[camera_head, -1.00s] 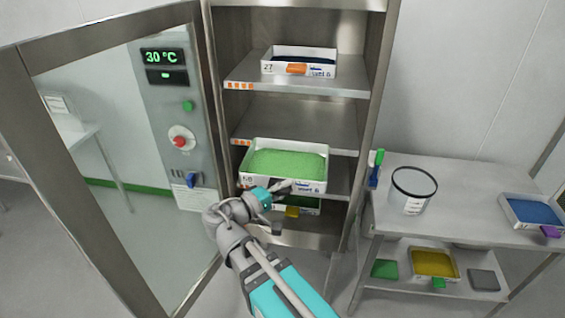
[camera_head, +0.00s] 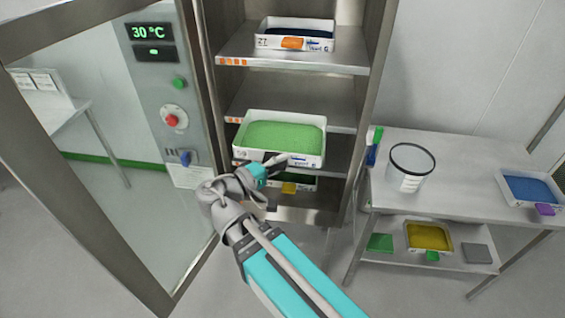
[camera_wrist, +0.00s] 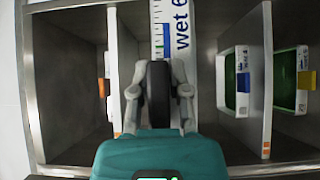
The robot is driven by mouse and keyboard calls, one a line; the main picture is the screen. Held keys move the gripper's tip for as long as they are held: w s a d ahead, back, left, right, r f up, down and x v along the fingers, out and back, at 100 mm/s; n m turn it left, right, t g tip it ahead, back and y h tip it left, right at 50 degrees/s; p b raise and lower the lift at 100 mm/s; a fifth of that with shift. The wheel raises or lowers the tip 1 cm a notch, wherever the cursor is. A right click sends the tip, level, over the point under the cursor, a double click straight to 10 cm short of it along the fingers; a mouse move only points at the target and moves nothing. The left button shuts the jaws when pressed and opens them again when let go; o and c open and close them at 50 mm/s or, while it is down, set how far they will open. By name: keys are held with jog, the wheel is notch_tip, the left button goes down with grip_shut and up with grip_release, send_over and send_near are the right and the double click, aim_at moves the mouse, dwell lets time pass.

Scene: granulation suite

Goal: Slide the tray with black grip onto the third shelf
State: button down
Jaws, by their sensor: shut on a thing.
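The tray with the black grip (camera_head: 308,160) is white, holds bright green granules and is labelled "wet 6" in the wrist view (camera_wrist: 183,35). My gripper (camera_head: 264,175) is shut on its black grip; in the wrist view the black grip (camera_wrist: 158,95) sits between both fingers. The tray looks level at the cabinet's open front. In the head view its back rim overlaps the front edge of the empty shelf (camera_head: 290,108) above. The third shelf (camera_head: 335,160) shows only at the tray's right; how far the tray reaches inside cannot be told.
An orange-grip tray (camera_head: 295,35) stands on the top shelf. Lower down are a blue-grip tray (camera_wrist: 243,82) and a yellow-grip tray (camera_wrist: 303,80). The glass door (camera_head: 110,150) stands open at left. A table (camera_head: 450,180) with a tub (camera_head: 409,168) stands at right.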

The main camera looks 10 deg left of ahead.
aim_at(263, 118)
jog(key=shift+w+d, duration=0.2)
jog(key=shift+w, duration=4.75)
jog(key=shift+w+d, duration=0.15)
jog(key=shift+w, duration=4.85)
jog(key=shift+w+d, duration=0.2)
jog(key=shift+w, duration=4.75)
jog(key=shift+f+b, duration=1.05)
jog(key=shift+f, duration=0.05)
jog(key=c, duration=0.5)
grip_release()
jog(key=shift+s, duration=0.1)
jog(key=shift+v, duration=6)
